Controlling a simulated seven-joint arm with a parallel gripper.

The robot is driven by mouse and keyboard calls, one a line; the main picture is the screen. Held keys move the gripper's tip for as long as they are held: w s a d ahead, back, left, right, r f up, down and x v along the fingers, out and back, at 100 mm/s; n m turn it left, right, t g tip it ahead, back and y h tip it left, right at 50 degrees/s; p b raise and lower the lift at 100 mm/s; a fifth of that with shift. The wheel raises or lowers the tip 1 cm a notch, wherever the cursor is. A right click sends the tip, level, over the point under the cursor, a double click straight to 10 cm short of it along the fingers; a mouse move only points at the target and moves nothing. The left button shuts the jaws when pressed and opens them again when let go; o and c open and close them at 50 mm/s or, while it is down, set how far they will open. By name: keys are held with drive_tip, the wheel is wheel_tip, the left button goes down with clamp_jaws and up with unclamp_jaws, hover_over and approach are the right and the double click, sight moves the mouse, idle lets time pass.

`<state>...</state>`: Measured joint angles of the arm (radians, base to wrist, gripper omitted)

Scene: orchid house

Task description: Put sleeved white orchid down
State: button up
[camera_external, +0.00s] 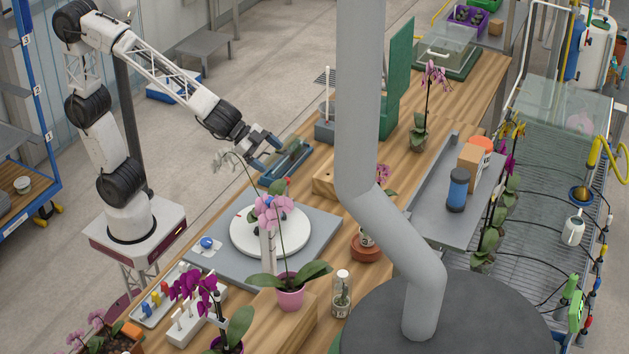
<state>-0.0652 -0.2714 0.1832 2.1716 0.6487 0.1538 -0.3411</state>
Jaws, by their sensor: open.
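A pale, whitish orchid spray (227,160) arches to the left below my wrist. Its thin stem runs down toward a round white turntable (243,238), where a pink orchid in front hides its lower part. I cannot make out its sleeve or pot clearly. My gripper (268,150) is open, above and to the right of the spray, close to a dark blue-green tray (287,164). I see nothing held between its fingers.
A pink orchid in a pink pot (290,293) stands in front of the turntable. A blue button (207,243) lies to its left. A wooden block (333,184) lies right of the tray. A thick grey pipe (360,100) hides part of the bench.

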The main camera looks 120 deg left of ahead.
drive_tip(key=s+d+f+g, duration=0.2)
drive_tip(key=s, duration=0.9)
drive_tip(key=s+d+f+n+g+h, duration=0.1)
drive_tip(key=s+d+f+g, duration=0.1)
drive_tip(key=s, duration=0.9)
drive_tip(key=s+d+f+n+g+h, duration=0.1)
drive_tip(key=s+f+g, duration=0.3)
drive_tip(key=s, duration=0.8)
drive_tip(key=shift+d+f, duration=0.15)
drive_tip(key=shift+d, duration=0.45)
